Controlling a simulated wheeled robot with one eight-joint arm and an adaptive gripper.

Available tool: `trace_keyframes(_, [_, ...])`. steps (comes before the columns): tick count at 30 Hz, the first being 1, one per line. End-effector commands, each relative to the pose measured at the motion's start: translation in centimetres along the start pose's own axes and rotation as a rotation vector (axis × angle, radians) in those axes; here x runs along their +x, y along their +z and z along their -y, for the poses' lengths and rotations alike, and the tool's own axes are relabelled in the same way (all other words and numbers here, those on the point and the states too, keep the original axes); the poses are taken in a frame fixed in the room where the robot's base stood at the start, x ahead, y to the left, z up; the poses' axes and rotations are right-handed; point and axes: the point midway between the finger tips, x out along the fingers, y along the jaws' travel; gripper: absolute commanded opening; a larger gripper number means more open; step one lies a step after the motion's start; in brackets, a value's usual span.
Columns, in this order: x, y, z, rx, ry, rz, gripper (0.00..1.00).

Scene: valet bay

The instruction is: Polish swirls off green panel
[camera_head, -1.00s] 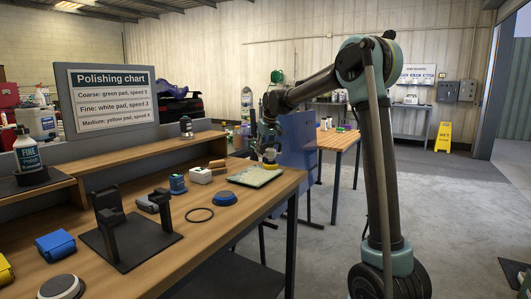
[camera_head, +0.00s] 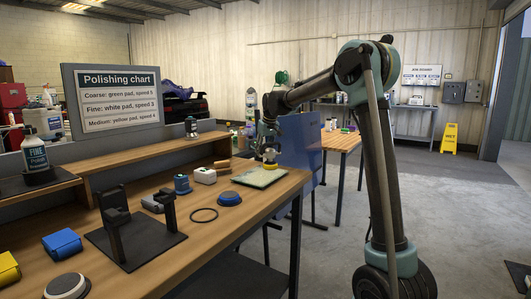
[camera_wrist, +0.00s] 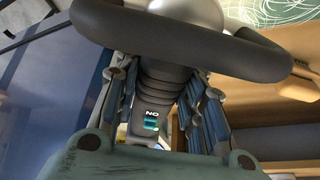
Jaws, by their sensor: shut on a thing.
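The green panel (camera_head: 250,180) lies flat at the right end of the wooden bench. Pale swirl marks show on it in the wrist view (camera_wrist: 272,12). My gripper (camera_head: 268,148) is over the panel's far edge, shut on a dark polisher. The polisher has a yellow pad (camera_head: 270,166) underneath. I cannot tell whether the pad touches the panel. The polishing chart (camera_head: 121,97) lists green coarse, white fine, yellow medium.
A FINE bottle (camera_head: 35,158) stands left. A blue upright panel (camera_head: 303,140) is just beyond the bench's right end.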

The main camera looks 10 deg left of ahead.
Motion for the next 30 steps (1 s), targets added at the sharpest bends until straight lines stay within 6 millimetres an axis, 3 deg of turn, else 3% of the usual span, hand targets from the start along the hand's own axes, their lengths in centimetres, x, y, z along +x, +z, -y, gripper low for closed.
trace_keyframes(30, [0.6, -2.2, 1.4, 0.0, -0.001, -0.001, 0.0])
